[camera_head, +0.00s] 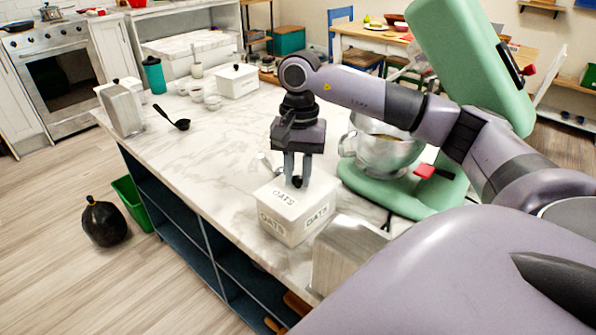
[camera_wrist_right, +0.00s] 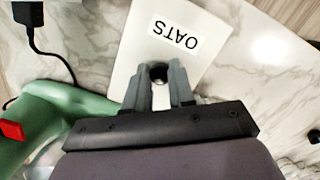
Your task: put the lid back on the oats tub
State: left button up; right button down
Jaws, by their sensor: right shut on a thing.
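The white oats tub (camera_head: 288,233) stands near the counter's front edge, with OATS labels on its two visible sides. Its square white lid (camera_head: 312,193) is over the tub's top, roughly lined up with it; whether it touches all round, I cannot tell. My right gripper (camera_head: 297,183) points down and is shut on the lid's dark knob. In the right wrist view, the knob (camera_wrist_right: 158,72) sits between my fingers (camera_wrist_right: 158,90), and the lid (camera_wrist_right: 135,60) with its OATS label hides the tub below. My left gripper is not in view.
A green stand mixer (camera_head: 390,198) with a steel bowl (camera_head: 385,150) stands right of the tub. A metallic box (camera_head: 343,255) is close in front on the right. The counter left of the tub is clear.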

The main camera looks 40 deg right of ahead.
dwell(0.3)
jog(key=shift+c, duration=2)
grip_release()
jog(key=shift+r+p, duration=2.5)
jog(key=shift+r, duration=1)
jog(key=shift+c, duration=0.3)
grip_shut()
